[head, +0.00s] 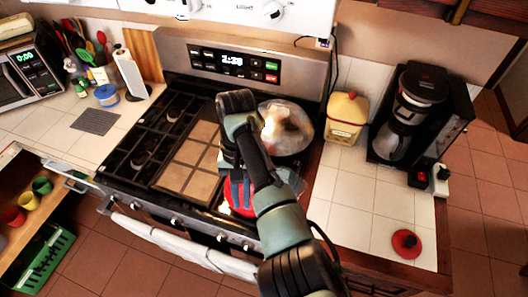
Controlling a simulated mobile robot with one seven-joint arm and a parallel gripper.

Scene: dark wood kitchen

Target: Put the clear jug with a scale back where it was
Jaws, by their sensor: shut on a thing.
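My arm reaches up over the stove and bends down, with my gripper (229,166) low over the front right of the cooktop. My gripper is shut on what appears to be the clear jug (240,190), mostly hidden by my arm. Its see-through side has bluish lines, and red shows through or behind it. I cannot tell whether its base touches the stove.
A round pan with a glassy top (286,128) stands at the stove's back right. A yellow canister (346,117) and a coffee maker (412,110) stand on the right counter, with a red lid (406,243) near its front. White tiles between them are clear.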

